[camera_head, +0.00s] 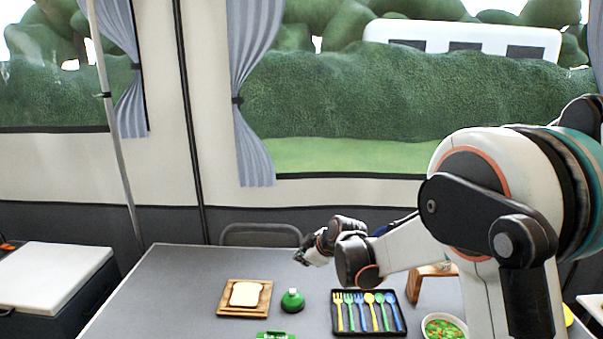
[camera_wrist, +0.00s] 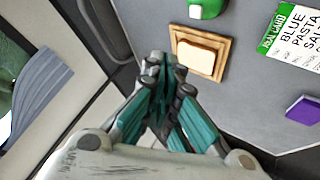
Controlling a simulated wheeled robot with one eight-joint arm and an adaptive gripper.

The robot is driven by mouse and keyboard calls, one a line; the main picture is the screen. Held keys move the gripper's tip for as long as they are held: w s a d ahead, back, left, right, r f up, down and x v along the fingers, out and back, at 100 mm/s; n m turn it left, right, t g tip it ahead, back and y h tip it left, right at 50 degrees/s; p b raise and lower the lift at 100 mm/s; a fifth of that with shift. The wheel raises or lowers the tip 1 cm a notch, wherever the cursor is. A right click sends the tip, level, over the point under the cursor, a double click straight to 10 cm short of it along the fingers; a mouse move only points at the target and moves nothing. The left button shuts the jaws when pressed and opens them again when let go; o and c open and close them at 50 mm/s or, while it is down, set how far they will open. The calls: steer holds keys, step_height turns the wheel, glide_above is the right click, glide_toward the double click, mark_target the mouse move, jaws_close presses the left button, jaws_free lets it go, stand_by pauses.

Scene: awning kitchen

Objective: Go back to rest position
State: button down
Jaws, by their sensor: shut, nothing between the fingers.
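My gripper (camera_head: 304,254) is held above the far part of the grey table (camera_head: 180,275) in the head view, up and to the right of the bread board. In the wrist view my gripper (camera_wrist: 158,72) has its fingers together and holds nothing. My arm reaches in from the right of the head view and hides part of the table's right side.
On the table are bread (camera_head: 245,294) on a wooden board (camera_head: 228,312), a green round object (camera_head: 292,301), a black tray (camera_head: 337,331) of coloured cutlery, and a bowl (camera_head: 444,327). A chair (camera_head: 260,234) stands behind. The table's left part is clear.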

steer(key=s+d+r+m+h, duration=0.1)
steer(key=s+d+r+m, duration=0.3)
steer(key=s+d+r, duration=0.4)
steer(key=s+d+r+m+h, duration=0.25)
steer(key=s+r, duration=0.25)
steer(key=s, duration=0.5)
steer(key=s+d+m, duration=0.4)
steer(key=s, duration=0.6)
steer(key=s+d+f+m+h, duration=0.1)
steer(key=s+d+m, duration=0.3)
steer(key=s, duration=0.7)
steer(key=shift+s+d+f, duration=0.15)
steer(key=shift+d+f, duration=0.15)
steer(key=shift+d, duration=0.25)
steer(key=shift+h, duration=0.25)
